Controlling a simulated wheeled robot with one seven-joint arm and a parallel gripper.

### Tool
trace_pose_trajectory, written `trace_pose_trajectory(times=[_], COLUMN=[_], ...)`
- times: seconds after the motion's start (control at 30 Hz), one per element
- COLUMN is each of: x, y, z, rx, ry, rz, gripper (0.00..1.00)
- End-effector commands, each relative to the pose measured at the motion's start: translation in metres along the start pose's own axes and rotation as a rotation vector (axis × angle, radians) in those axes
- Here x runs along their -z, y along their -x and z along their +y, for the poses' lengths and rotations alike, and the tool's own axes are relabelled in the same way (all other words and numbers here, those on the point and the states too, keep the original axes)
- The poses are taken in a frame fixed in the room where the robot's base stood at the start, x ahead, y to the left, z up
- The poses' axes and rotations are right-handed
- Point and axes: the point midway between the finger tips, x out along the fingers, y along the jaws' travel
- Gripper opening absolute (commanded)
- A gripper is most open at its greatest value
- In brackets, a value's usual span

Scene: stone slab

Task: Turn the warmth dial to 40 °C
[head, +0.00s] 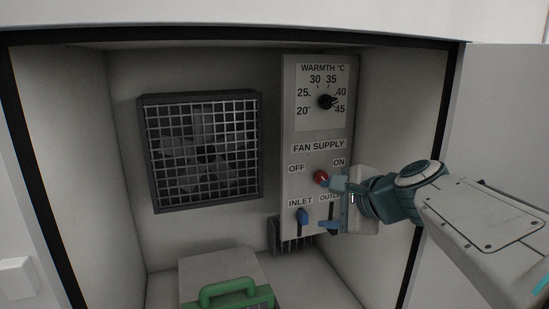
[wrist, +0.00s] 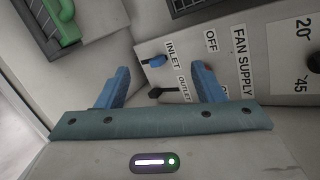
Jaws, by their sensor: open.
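The warmth dial (head: 326,101) is a black knob on a white scale at the top of the control panel (head: 290,130). Its pointer faces right, seemingly between the 40 and 45 marks. In the wrist view only part of the dial (wrist: 315,62) shows at the right edge, near the 20 and 45 labels. My gripper (head: 335,204) is open and empty, well below the dial, in front of the lower panel by the OUTLET label. In the wrist view its blue fingers (wrist: 160,68) are spread apart with the lower panel behind them.
A red fan supply knob (head: 320,178) is close by the upper finger. A blue inlet lever (head: 302,216) and a black outlet lever (wrist: 155,93) are low on the panel. A caged fan (head: 205,152) is left; a green-handled box (head: 218,262) stands below. Cabinet walls enclose the space.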

Motion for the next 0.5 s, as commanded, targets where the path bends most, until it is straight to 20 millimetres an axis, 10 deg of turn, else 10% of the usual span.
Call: trace_pose_trajectory(times=[0.3,0.5], x=[0.01,0.03], y=[0.011,0.036], z=[0.172,0.24], rx=[-0.528,-0.794], ry=[0.82,1.22], rz=[-0.033,-0.126], gripper=[0.62,0.62])
